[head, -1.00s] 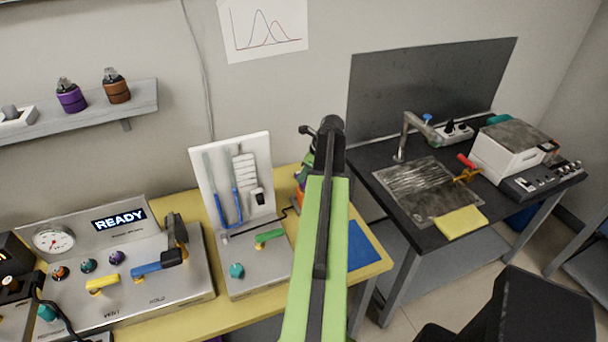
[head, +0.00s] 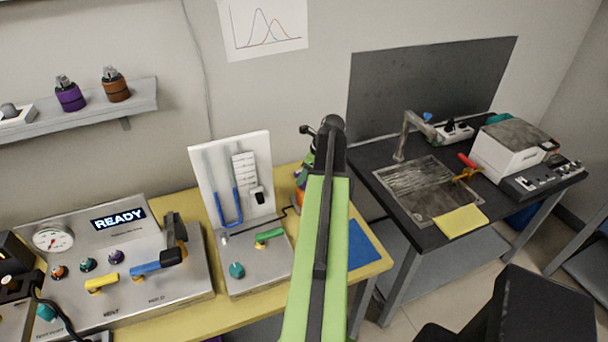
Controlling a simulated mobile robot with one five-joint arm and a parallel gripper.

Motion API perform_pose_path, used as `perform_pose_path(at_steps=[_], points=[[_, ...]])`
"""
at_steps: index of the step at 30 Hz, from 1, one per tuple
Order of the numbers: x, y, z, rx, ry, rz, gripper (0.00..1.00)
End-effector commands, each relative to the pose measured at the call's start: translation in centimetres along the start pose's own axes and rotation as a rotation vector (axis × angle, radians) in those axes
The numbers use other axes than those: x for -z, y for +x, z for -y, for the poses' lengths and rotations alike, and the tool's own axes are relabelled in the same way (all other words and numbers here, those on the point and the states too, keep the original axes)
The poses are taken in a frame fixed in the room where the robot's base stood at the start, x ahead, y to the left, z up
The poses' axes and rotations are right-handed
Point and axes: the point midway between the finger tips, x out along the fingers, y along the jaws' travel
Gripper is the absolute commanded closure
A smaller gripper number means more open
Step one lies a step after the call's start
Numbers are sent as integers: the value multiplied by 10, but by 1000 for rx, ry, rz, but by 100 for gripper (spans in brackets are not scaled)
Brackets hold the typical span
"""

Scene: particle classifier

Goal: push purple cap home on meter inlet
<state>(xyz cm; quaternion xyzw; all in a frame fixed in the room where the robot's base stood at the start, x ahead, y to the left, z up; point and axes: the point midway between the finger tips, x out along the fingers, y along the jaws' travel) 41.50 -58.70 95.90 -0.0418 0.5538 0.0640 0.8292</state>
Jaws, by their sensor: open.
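My green and black arm (head: 318,245) reaches up through the middle of the head view and covers part of the yellow bench. I cannot make out my gripper's fingers; the arm hides that area. A small purple knob or cap (head: 116,257) is on the steel panel with the READY display (head: 118,219). A purple-bodied container (head: 70,97) stands on the wall shelf. I cannot tell which purple thing is the task's cap, and I cannot make out the meter inlet. A white U-tube gauge board (head: 262,160) stands on a steel box left of my arm.
The steel panel carries a round dial (head: 53,239), a yellow lever (head: 101,282) and a blue lever (head: 146,267). A green lever (head: 270,235) and teal knob (head: 237,270) are on the gauge box.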

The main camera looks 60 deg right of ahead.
Motion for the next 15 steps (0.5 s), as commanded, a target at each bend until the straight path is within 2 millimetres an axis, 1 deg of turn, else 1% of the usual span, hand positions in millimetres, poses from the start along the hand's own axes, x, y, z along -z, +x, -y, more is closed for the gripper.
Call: perform_pose_path(at_steps=[1, 5, 15], points=[[-2, -10, 0, 0, 0, 0, 47], [-4, -33, 0, 0, 0, 0, 47], [-5, -116, 0, 0, 2, 0, 47]])
